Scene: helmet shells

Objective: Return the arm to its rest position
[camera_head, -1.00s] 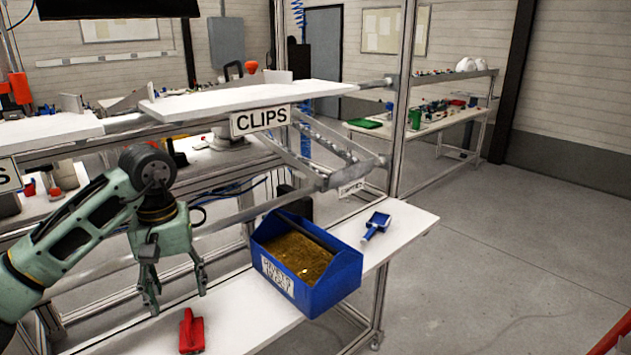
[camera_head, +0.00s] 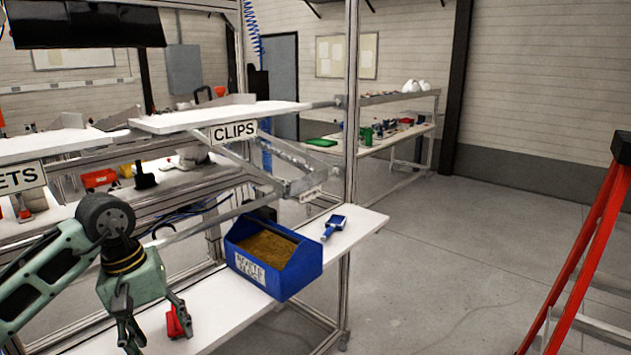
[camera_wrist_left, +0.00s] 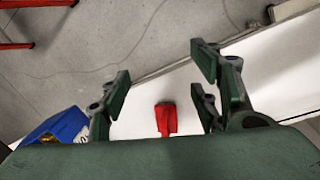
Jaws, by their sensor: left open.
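My left arm comes in from the left in the head view, bent at its dark round joint. My left gripper (camera_head: 158,322) is open and empty above the white shelf (camera_head: 225,318). A red tool (camera_head: 179,321) lies on that shelf, partly behind a finger in the head view. In the left wrist view the red tool (camera_wrist_left: 166,118) shows between and beyond the open fingers (camera_wrist_left: 163,85), apart from them. My right gripper is in neither view.
A blue bin (camera_head: 273,256) with brown contents stands on the shelf, with a blue-handled tool (camera_head: 334,226) to its right. A CLIPS sign (camera_head: 233,132) hangs from the upper white shelf (camera_head: 220,117). A red ladder (camera_head: 585,260) stands at the right. The floor between is clear.

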